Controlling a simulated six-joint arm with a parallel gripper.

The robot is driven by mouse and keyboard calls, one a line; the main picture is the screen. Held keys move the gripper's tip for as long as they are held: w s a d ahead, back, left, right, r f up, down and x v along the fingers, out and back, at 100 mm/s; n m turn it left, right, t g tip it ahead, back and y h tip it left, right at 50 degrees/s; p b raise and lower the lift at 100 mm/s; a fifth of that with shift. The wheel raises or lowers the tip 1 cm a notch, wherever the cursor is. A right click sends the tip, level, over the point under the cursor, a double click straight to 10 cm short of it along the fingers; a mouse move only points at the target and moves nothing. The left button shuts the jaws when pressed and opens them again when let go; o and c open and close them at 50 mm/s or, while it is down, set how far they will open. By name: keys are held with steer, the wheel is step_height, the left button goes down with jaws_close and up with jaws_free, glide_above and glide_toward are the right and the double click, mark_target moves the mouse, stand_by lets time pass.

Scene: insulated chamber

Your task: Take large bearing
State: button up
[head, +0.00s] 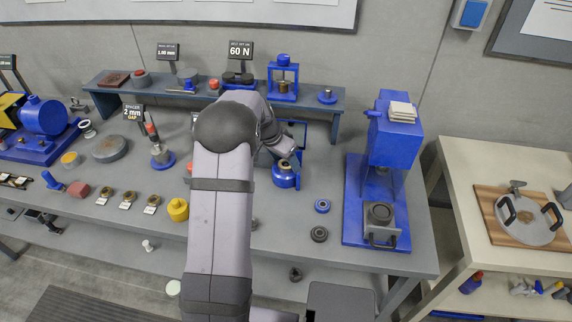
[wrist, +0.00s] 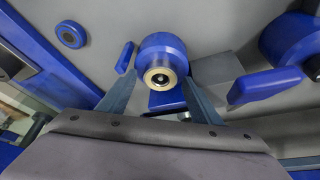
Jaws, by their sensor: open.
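My gripper (wrist: 157,66) is open. In the wrist view its two fingers stand on either side of a blue round body (wrist: 162,50) with a brass ring and a dark centre hole; I cannot tell whether they touch it. In the head view this looks like the small blue pot (head: 285,178) below my wrist, and the fingertips are hard to make out. No part is labelled as the large bearing. Round candidates on the bench are a blue ring (head: 322,206), also in the wrist view (wrist: 70,34), and a dark toothed-looking ring (head: 319,234).
A raised shelf (head: 335,112) runs along the back. In the wrist view blue parts (wrist: 290,45) lie close on the right. Bare bench lies around the two rings.

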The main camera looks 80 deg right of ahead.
steer(key=c, duration=1.3)
steer(key=shift+r, duration=0.1)
step_height(320, 180, up, 10)
steer(key=shift+b, duration=1.2)
